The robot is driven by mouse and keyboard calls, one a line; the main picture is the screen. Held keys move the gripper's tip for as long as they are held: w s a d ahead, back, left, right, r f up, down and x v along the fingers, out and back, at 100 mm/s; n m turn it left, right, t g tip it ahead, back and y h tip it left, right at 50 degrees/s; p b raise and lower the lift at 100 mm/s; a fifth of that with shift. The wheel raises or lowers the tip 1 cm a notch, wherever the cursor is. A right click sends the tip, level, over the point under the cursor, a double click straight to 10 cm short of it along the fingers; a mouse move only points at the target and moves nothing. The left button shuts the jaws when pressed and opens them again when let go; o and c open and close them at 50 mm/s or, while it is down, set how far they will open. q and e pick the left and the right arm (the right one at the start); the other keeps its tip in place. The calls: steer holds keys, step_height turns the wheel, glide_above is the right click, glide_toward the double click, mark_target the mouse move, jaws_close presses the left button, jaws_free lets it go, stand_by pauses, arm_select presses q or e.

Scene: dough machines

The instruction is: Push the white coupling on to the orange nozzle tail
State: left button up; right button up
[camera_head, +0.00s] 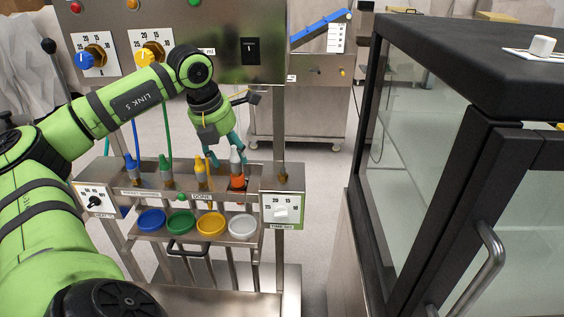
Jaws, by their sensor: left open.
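The orange nozzle (237,182) stands upright at the right end of the row in the steel rack. A small white piece, which looks like the white coupling (235,156), is directly above it. I cannot tell whether it is seated on the tail or only resting there. My left gripper (227,161) points down over this end of the row. Its teal fingers are open, one toward the yellow nozzle and one beside the white piece. The fingers partly hide the area around the coupling. My right gripper is not in view.
Blue (132,170), green (166,172) and yellow (201,172) nozzles stand left of the orange one. Colored bowls (211,224) sit on a shelf below. A dial panel (282,210) is close at the right. A glass-doored black cabinet (420,140) fills the right side.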

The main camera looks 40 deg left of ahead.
arm_select(q)
steer(key=shift+s+r, duration=0.15)
steer(key=shift+r, duration=0.3)
steer(key=shift+r, duration=0.1)
steer(key=v, duration=0.7)
steer(key=shift+r, duration=0.2)
